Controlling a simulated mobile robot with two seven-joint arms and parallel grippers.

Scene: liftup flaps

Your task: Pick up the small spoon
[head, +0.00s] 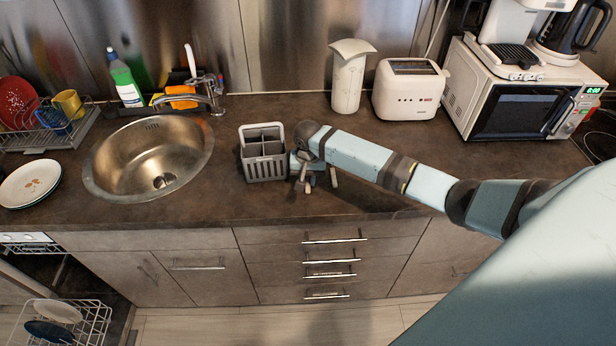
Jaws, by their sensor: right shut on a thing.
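My right gripper (320,181) is low over the counter, close beside the right side of a grey cutlery basket (265,168). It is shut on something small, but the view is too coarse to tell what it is. I cannot make out the small spoon for certain. The basket stands upright on the counter, with an arched handle and divided compartments; I cannot see any cutlery in it clearly. My left gripper is not in view.
A round metal sink (125,155) lies left of the basket. A paper towel holder (349,80), a toaster (409,90) and a microwave (518,95) stand behind and right of my arm. The counter front (205,212) is clear; drawers lie below.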

